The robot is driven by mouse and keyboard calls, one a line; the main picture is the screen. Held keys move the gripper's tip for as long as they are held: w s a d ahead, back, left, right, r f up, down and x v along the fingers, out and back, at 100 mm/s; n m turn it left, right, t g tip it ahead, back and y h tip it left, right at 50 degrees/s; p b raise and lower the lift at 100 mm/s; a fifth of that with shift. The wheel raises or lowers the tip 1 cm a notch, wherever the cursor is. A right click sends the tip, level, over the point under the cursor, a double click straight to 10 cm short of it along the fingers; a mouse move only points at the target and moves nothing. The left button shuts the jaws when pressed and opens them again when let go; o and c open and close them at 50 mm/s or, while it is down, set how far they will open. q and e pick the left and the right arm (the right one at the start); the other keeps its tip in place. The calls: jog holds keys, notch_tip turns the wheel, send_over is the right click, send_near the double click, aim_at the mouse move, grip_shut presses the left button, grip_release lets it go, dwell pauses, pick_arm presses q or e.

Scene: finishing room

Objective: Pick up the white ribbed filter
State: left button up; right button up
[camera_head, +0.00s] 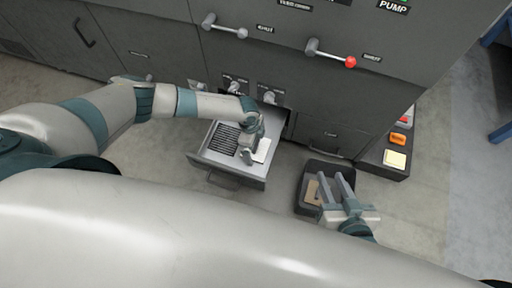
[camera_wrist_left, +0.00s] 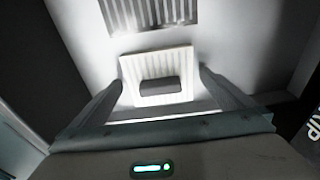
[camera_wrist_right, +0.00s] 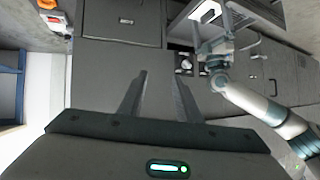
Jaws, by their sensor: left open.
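The white ribbed filter (camera_head: 262,152) lies in the right part of an open grey drawer (camera_head: 216,172). In the left wrist view the filter (camera_wrist_left: 185,62) is a pale ribbed square with a dark grey grip bar (camera_wrist_left: 160,87) across its middle. My left gripper (camera_wrist_left: 160,76) is open, with one finger at each side of the filter and visible gaps. In the head view my left gripper (camera_head: 251,156) is over the drawer and partly hides the filter. My right gripper (camera_head: 331,178) is open and empty, above a dark bin (camera_head: 300,201); it also shows in its wrist view (camera_wrist_right: 157,79).
A dark slotted grille (camera_head: 223,138) is in the drawer, left of the filter. A brown piece (camera_head: 312,191) lies in the bin. Lever handles (camera_head: 228,30) stick out from the grey cabinet.

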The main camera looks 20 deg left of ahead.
aim_at(256, 145)
pick_arm(q)
jog(key=c, duration=1.1)
jog(key=shift+r, duration=0.1)
jog(key=shift+r+p, duration=0.35)
jog(key=shift+r, duration=0.5)
notch_tip(256, 145, up, 2)
jog(key=shift+r+p, duration=0.15)
jog(key=shift+p, duration=0.2)
jog(key=d+r, duration=0.2)
jog(key=d, duration=0.1)
jog(key=s+d+r+p, duration=0.1)
jog(key=d+r, duration=0.1)
jog(key=d, duration=0.2)
jog(key=s+d+r, duration=0.1)
jog(key=d+r, duration=0.1)
jog(key=d, duration=0.2)
jog(key=shift+s+d+r+p, duration=0.1)
jog(key=shift+d+r+p, duration=0.2)
jog(key=shift+r, duration=0.1)
pick_arm(e)
jog(key=s+d+f+g+h, duration=0.1)
jog(key=s+d+f+g, duration=0.2)
jog(key=s+f+g, duration=0.1)
jog(key=shift+s+d+h, duration=0.2)
jog(key=shift+d+h, duration=0.15)
jog(key=shift+h, duration=0.05)
